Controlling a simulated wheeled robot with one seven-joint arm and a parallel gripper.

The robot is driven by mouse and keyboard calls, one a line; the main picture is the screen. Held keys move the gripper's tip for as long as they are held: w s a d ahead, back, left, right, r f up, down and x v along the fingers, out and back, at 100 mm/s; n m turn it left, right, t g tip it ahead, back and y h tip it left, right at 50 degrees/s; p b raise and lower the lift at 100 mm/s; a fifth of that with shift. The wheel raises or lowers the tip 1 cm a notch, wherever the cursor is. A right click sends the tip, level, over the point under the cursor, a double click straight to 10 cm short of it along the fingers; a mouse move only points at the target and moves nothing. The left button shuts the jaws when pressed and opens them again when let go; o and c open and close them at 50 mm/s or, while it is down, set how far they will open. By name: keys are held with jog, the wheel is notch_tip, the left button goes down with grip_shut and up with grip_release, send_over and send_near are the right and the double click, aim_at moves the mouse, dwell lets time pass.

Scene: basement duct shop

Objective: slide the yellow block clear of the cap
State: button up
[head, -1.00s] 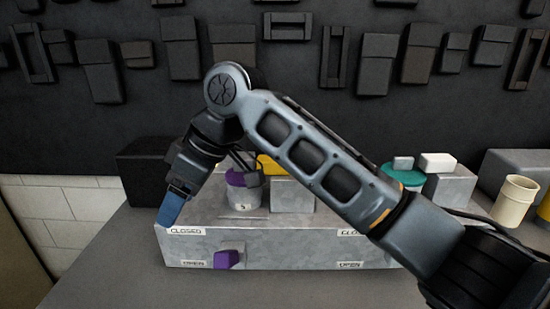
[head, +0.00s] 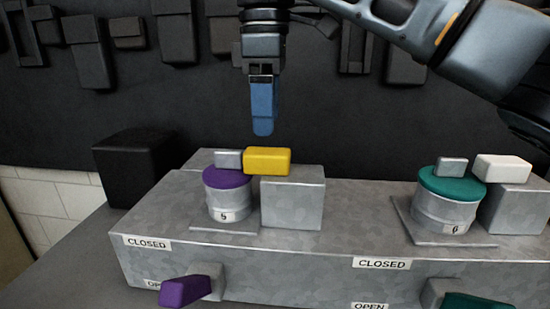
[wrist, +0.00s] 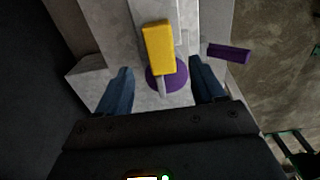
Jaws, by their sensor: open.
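The yellow block (head: 267,161) lies flat, bridging from the grey metal block (head: 292,204) on its right to over the right part of the purple cap (head: 221,178). The cap sits on a small round canister (head: 229,204) marked with a number. A small grey bar (head: 228,159) stands on the cap at the yellow block's left end. My gripper (head: 263,132) points down just above the yellow block, apart from it. In the wrist view my gripper (wrist: 161,68) is open, with the yellow block (wrist: 159,48) and purple cap (wrist: 178,80) showing between its blue fingers.
At right, a teal-capped canister (head: 446,212) stands beside a white block (head: 502,168) on another grey block. Purple (head: 181,291) and teal (head: 478,301) handles stick out of the bench box front by CLOSED and OPEN labels. A black box (head: 136,165) stands at back left.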

aim_at(267, 151)
jog(key=shift+f, duration=3.6)
jog(key=shift+c, duration=0.5)
jog(key=shift+p, duration=0.3)
grip_shut()
